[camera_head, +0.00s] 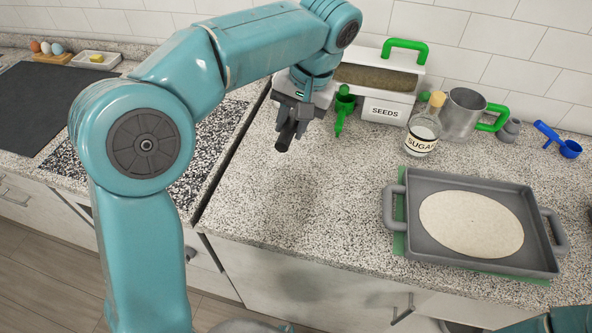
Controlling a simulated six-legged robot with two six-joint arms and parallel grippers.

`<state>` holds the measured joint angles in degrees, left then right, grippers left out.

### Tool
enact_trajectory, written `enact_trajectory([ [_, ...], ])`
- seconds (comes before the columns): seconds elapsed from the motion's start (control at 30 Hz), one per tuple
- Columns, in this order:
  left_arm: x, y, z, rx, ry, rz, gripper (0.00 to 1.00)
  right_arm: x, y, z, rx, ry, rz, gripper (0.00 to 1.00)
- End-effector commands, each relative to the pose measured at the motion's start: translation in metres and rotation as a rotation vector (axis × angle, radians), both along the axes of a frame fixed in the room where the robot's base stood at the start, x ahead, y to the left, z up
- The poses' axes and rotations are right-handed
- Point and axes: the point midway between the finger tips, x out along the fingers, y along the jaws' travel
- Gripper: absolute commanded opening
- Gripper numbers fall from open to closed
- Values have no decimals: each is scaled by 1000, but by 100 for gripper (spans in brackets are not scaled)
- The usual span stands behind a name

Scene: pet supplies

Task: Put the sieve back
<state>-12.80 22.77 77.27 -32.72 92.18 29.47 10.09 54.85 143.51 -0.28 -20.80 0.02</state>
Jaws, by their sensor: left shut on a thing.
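My left gripper (290,122) hangs over the counter, left of the seeds box. It is shut on a small dark thing (286,136), mostly hidden by the jaws; I cannot tell what it is. A metal cup with a green handle (462,112), perhaps the sieve, stands upright at the back, right of the sugar jar (423,132) and well apart from my left gripper. My right gripper is not in view; only a bit of my right arm shows at the bottom right.
The white seeds box (388,108) with a green scoop (343,108) stands at the back. A grey tray (407,215) with a pale round sheet (470,222) lies at right on a green mat. A blue scoop (569,148) lies behind it. The counter's middle is clear.

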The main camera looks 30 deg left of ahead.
Motion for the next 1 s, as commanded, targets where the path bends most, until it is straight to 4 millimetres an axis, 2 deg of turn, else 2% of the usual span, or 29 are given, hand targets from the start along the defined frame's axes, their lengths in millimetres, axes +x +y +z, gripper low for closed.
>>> enact_trajectory([
  [0.03,-1,1,-19,2,7,0,0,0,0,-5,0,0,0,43],
  [0.2,-1,2,-69,1,7,0,0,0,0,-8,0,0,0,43],
  [0.4,-1,2,-114,1,5,-2,0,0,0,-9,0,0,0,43],
  [0.57,0,2,-128,1,1,-2,0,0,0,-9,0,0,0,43],
  [0.8,-1,2,-164,1,3,-2,0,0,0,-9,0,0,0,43],
  [1.0,0,2,-169,0,0,-1,0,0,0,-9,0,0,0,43],
])
